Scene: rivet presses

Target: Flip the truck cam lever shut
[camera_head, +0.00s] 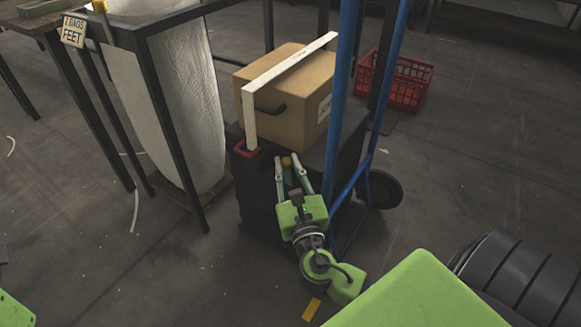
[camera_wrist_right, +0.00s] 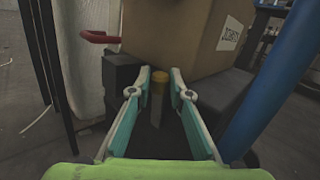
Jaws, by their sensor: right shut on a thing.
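A blue-framed hand truck (camera_head: 345,70) carries a cardboard box, with a black block at its left side. The cam lever (camera_wrist_right: 157,100) is a short upright post with a yellow-orange tip in the right wrist view; its tip (camera_head: 286,161) shows in the head view in front of the box. My right gripper (camera_head: 288,158) is at the lever, with its two fingers on either side of the tip, and is shut on it. The fingers show again in the right wrist view (camera_wrist_right: 160,76). The lever's base is partly hidden. My left gripper is not in view.
The cardboard box (camera_head: 300,85) has a white strap (camera_head: 290,66) over it. A wrapped roll (camera_head: 170,100) in a black frame stands left; a red crate (camera_head: 405,85) is behind.

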